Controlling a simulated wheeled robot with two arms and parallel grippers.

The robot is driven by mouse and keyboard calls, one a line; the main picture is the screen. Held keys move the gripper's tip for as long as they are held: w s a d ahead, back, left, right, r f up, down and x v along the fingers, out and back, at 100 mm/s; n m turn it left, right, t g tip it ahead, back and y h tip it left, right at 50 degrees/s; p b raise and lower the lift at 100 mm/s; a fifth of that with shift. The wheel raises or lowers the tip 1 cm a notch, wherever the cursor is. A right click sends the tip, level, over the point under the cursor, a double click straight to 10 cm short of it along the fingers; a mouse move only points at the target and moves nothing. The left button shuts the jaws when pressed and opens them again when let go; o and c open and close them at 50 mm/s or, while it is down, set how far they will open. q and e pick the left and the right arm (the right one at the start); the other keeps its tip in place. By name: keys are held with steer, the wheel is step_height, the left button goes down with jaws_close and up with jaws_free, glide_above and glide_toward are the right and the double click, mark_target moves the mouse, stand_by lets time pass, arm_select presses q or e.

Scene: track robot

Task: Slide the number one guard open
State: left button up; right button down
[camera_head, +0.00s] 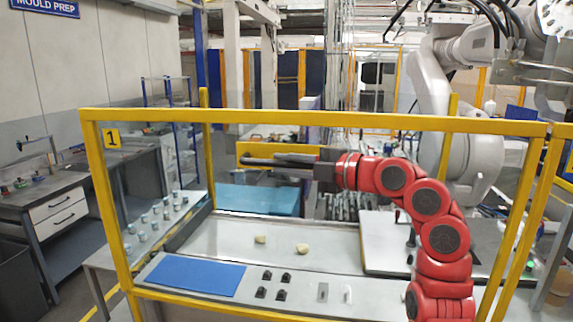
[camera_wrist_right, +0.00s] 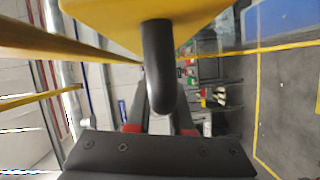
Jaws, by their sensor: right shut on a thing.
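The number one guard (camera_head: 330,119) is a clear panel in a yellow frame, with a yellow "1" label at its upper left. It stands across the front of the workstation. A yellow plate (camera_head: 262,148) shows at its middle, behind my right gripper (camera_head: 283,162). In the right wrist view, a black curved handle (camera_wrist_right: 158,65) comes out from a yellow part (camera_wrist_right: 130,14) and runs down between the fingers of my right gripper (camera_wrist_right: 160,112). The right gripper is shut on this handle. Its exact contact is partly hidden. My left gripper is not in view.
Behind the guard are a blue mat (camera_head: 195,275), several small black parts (camera_head: 286,278) and two pale lumps (camera_head: 302,249) on a metal table. A large white robot arm (camera_head: 470,150) stands behind at right. A workbench (camera_head: 60,190) is at left.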

steer(key=shift+f, duration=0.1)
step_height(320, 180, down, 55)
steer(key=b, duration=4.4)
steer(key=shift+b, duration=0.3)
steer(key=c, duration=0.8)
jaws_free()
steer(key=shift+d, duration=0.1)
steer(key=p+v, duration=0.2)
steer(key=v, duration=1.5)
steer(key=shift+s+p, duration=0.15)
steer(key=shift+p, duration=0.15)
steer(key=shift+d, duration=0.1)
